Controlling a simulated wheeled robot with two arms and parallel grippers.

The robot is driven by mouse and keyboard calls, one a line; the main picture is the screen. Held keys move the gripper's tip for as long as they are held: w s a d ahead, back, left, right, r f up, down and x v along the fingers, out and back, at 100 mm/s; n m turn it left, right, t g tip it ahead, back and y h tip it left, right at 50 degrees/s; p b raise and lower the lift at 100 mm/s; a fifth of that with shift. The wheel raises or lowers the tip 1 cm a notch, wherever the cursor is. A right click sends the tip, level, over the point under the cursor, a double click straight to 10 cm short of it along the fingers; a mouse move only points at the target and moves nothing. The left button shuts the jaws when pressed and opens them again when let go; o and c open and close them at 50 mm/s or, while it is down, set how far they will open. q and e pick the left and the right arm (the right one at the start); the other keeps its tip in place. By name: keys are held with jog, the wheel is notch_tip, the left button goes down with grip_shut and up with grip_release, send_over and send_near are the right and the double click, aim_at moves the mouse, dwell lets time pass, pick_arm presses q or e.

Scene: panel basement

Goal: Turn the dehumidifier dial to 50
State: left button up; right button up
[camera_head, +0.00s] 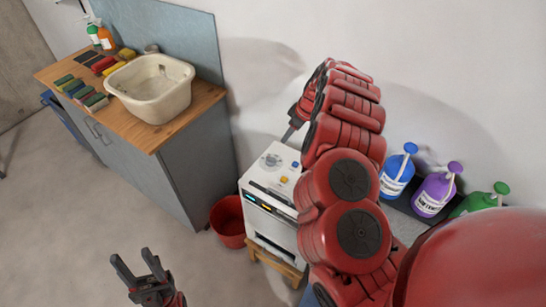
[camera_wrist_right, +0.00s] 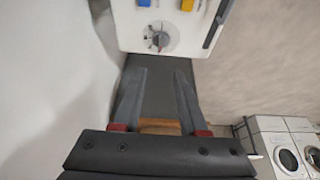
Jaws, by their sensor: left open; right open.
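The white dehumidifier (camera_head: 258,187) stands against the wall on a small wooden stand. Its round grey dial (camera_head: 272,160) is on the top face, beside a blue and an orange button. In the right wrist view the dial (camera_wrist_right: 160,37) shows on the white panel (camera_wrist_right: 130,20), above the fingertips in the picture. My right gripper (camera_wrist_right: 160,72) is open and empty, apart from the dial; in the head view its dark fingers (camera_head: 291,132) are just above the dehumidifier's far side. My left gripper (camera_head: 138,264) is open and empty over the floor. The dial's numbers are too small to read.
A red bucket (camera_head: 228,222) stands left of the dehumidifier. A grey cabinet with a wooden top (camera_head: 140,132) holds a white basin (camera_head: 150,88). Detergent bottles (camera_head: 434,190) stand at right behind my arm. Washing machines (camera_wrist_right: 283,150) show in the wrist view. Floor at left is clear.

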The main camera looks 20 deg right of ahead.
jog(key=b, duration=1.4)
send_over(271, 158)
jog(key=s+d, duration=0.2)
jog(key=s, duration=0.1)
jog(key=f, duration=1.1)
jog(key=shift+w+f, duration=0.15)
jog(key=shift+w, duration=0.05)
jog(key=shift+p+x, duration=0.65)
jog(key=shift+x, duration=0.55)
jog(key=shift+w+a+f, duration=0.15)
jog(key=shift+w+f, duration=0.05)
jog(key=shift+w, duration=0.15)
jog(key=shift+x, duration=0.95)
jog(key=shift+a, duration=0.1)
grip_shut()
